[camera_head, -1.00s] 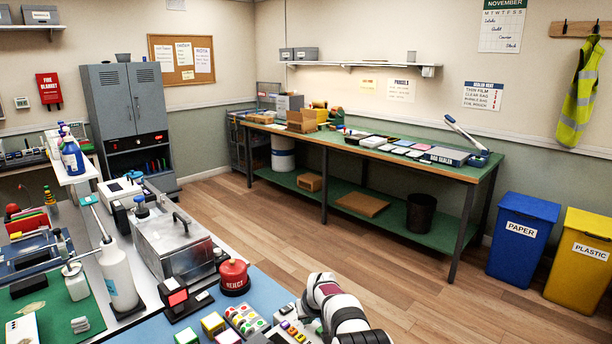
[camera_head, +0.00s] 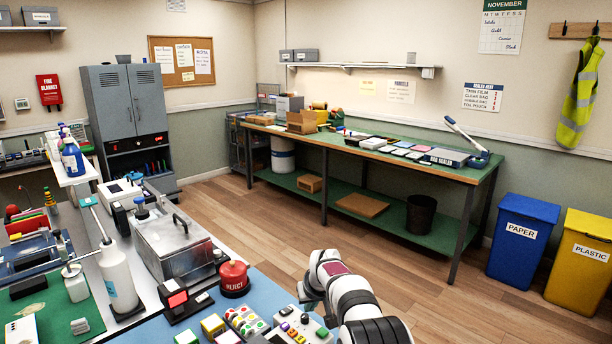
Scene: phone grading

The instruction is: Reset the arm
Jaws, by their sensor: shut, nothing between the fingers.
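My arm (camera_head: 350,298) shows at the bottom centre-right as white rounded links with dark bands. It rises beside the front right edge of the blue-topped bench (camera_head: 262,290). No gripper fingers can be made out, so my gripper is not visible in this view. No object is seen being carried by the part of the arm that shows.
Left of the arm are a red REJECT button (camera_head: 234,277), a coloured button panel (camera_head: 243,321), a metal tank (camera_head: 180,245) and a white bottle (camera_head: 117,277). A green bench (camera_head: 395,166) stands behind. Bare floor (camera_head: 265,231) lies between the benches.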

